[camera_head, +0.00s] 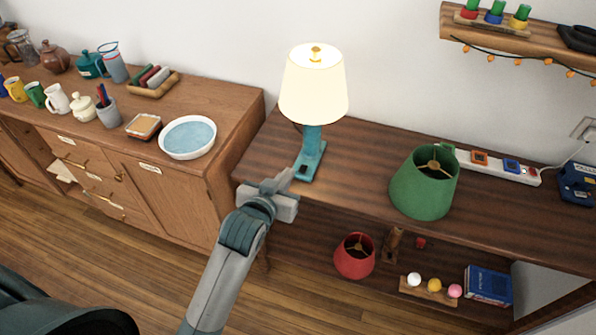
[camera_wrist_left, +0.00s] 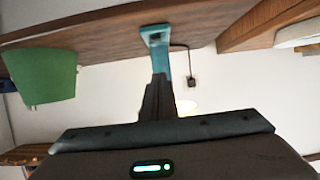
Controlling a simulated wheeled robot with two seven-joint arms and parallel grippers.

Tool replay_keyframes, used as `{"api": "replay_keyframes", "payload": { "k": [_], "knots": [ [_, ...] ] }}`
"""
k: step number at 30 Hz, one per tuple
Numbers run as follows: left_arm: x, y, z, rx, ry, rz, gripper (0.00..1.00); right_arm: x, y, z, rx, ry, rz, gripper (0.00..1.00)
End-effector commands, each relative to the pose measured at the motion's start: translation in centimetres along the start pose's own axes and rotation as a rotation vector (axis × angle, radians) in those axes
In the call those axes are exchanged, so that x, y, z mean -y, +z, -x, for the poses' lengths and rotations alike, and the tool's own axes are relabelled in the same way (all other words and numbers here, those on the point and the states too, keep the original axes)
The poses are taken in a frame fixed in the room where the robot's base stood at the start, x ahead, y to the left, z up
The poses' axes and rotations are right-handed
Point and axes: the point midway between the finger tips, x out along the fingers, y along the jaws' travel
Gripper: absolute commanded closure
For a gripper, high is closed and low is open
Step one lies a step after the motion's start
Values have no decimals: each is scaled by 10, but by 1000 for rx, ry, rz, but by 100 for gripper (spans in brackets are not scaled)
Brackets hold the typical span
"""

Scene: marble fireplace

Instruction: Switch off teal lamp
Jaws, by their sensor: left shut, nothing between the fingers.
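The teal lamp (camera_head: 312,140) stands upright on the wooden table, with a bright, glowing cream shade (camera_head: 313,88). A small dark switch (camera_head: 303,169) shows on the front of its teal base. My left gripper (camera_head: 290,182) is shut and empty, just in front of and left of the base. I cannot tell whether it touches. In the left wrist view, which is upside down, the shut fingers (camera_wrist_left: 158,98) point at the lamp's base (camera_wrist_left: 155,36); the gripper body hides most of the shade. My right gripper is not in view.
A green shade (camera_head: 424,185) and a power strip (camera_head: 500,166) sit to the right on the tabletop. A red shade (camera_head: 355,256) is on the shelf below. The tabletop between lamp and green shade is clear.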

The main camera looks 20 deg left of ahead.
Motion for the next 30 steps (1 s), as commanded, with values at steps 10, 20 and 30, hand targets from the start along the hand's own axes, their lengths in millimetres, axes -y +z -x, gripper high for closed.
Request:
{"api": "replay_keyframes", "payload": {
  "k": [10, 20, 30],
  "knots": [
    [0, -1, -31, 1, 0, 0, 100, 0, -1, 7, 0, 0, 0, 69],
    [0, -2, -83, 2, 0, 0, 100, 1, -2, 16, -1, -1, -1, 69],
    [0, 29, -105, 3, 0, 0, 100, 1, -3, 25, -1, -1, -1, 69]
  ]
}}
